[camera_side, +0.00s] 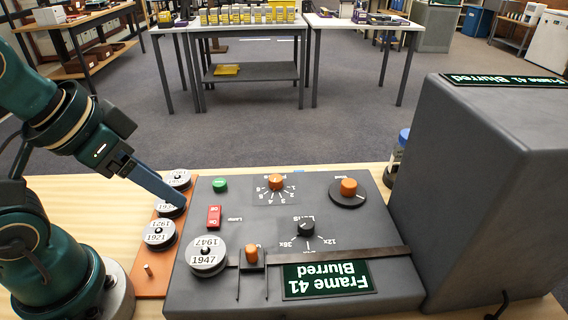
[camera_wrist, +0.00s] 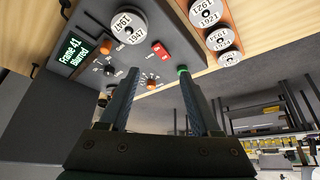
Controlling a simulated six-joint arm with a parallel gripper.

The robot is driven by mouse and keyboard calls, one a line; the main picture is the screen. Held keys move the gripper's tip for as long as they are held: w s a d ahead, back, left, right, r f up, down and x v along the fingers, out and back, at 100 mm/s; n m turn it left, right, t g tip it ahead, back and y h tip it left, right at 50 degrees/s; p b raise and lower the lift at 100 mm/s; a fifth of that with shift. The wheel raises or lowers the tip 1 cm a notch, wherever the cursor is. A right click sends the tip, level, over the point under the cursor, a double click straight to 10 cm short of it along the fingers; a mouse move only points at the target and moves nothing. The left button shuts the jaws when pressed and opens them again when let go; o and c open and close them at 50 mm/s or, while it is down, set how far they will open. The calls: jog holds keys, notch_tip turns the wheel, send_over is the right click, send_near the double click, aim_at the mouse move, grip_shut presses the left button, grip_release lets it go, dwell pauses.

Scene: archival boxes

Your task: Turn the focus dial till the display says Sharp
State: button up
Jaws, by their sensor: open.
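The dark grey control panel (camera_side: 300,277) carries several knobs. An orange dial (camera_side: 275,182) sits in a ring of numbers, and another orange knob (camera_side: 348,187) sits on a black disc. Their labels are too small to read, so I cannot tell which is the focus dial. The display (camera_side: 326,279) reads "Frame 41 Blurred", upside down in the side view; it also shows in the wrist view (camera_wrist: 74,50). My gripper (camera_side: 180,204) is open and empty, above the reels left of the panel. In the wrist view, the numbered dial (camera_wrist: 150,86) appears between my fingers (camera_wrist: 158,73).
A black lens knob (camera_side: 306,228), an orange slider knob (camera_side: 252,253), a red switch (camera_side: 214,217) and a green button (camera_side: 220,185) share the panel. A reel (camera_side: 207,254) marked 1947 sits at its left. More reels (camera_side: 159,235) stand on an orange board. A large grey box (camera_side: 490,190) stands right.

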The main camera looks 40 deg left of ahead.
dwell(0.4)
jog(key=w+r+t, duration=0.1)
jog(key=w+r, duration=0.2)
jog(key=w, duration=0.2)
jog(key=g, duration=0.2)
send_over(275, 178)
jog(key=s, duration=0.2)
jog(key=f, duration=0.8)
jog(key=shift+s+f, duration=0.1)
jog(key=shift+s, duration=0.1)
jog(key=shift+f, duration=0.4)
jog(key=shift+x, duration=2.3)
